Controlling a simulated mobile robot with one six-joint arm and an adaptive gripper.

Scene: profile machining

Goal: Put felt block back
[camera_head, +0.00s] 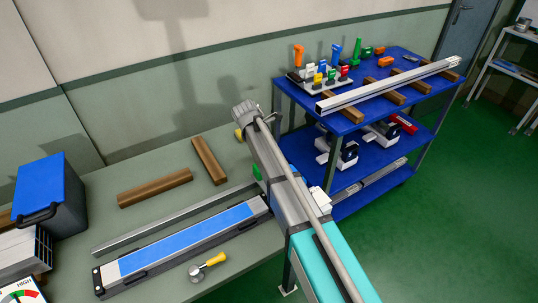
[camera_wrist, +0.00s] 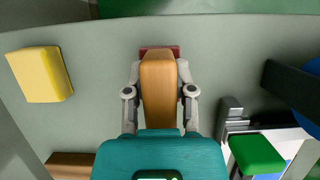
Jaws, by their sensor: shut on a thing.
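My gripper (camera_wrist: 160,75) is shut on an orange-brown block with a dark red layer (camera_wrist: 160,49) showing at its far end; I take this to be the felt block (camera_wrist: 160,95). One finger presses each side of it. It is over the grey-green bench top (camera_wrist: 100,100); I cannot tell whether it touches the surface.
A yellow block (camera_wrist: 40,74) lies left of the gripper. A green-topped item (camera_wrist: 256,154) and a dark bar (camera_wrist: 295,90) are at right. Brown wooden bars (camera_head: 155,187), a metal profile (camera_head: 175,217) and a blue-topped rail (camera_head: 185,240) lie on the bench. A blue cart (camera_head: 350,118) stands beyond.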

